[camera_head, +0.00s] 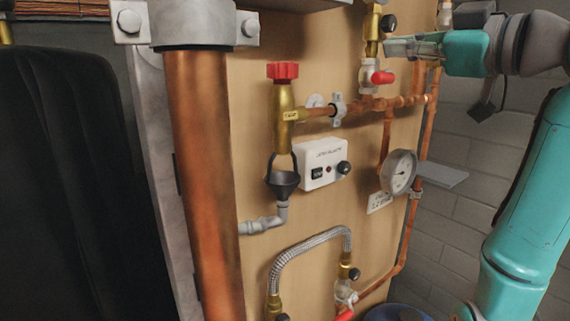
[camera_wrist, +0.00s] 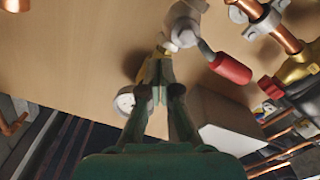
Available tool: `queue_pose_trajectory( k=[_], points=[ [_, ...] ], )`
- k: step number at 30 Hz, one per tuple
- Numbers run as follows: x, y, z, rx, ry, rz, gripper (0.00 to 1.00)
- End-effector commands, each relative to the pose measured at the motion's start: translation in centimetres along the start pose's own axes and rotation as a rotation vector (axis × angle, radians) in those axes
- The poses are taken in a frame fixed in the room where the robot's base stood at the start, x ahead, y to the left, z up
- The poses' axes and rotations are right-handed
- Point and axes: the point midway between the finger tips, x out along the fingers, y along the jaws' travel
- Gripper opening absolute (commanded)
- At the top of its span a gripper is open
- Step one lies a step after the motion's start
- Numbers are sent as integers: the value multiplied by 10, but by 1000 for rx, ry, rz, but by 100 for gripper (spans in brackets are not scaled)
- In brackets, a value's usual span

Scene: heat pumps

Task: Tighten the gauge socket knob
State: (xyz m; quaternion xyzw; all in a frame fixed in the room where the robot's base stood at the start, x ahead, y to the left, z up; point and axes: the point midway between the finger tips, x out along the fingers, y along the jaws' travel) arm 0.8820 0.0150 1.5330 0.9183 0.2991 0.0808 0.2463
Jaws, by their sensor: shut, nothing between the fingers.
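My gripper (camera_head: 388,47) is shut and empty at the upper right in the head view, close beside a vertical brass fitting (camera_head: 374,32). A small black knob (camera_head: 388,22) on that fitting is just above the fingers. I cannot tell whether the fingertips touch the fitting. In the wrist view, the closed fingers (camera_wrist: 165,90) point at brass and grey pipe parts, and the black knob cannot be made out. A round pressure gauge (camera_head: 399,170) is on the panel's right side, well below my gripper. No label identifies the gauge socket knob.
A red-handled valve (camera_head: 380,77) is just below my gripper; its red handle (camera_wrist: 230,68) is right of the fingers in the wrist view. Copper pipes (camera_head: 375,104) cross the wooden panel. A white control box (camera_head: 324,164) and a red-capped brass valve (camera_head: 283,100) are farther left.

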Motion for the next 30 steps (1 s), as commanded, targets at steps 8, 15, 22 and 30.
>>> queue_pose_trajectory(
  k=[8, 15, 22, 30],
  points=[
    [-25, 1, 1, -1, -2, 3, 0],
    [-49, 1, 1, -1, -2, 3, 0],
    [-60, 0, 0, 1, -2, 1, 0],
    [-60, 2, 0, 1, -2, 1, 0]
  ],
)
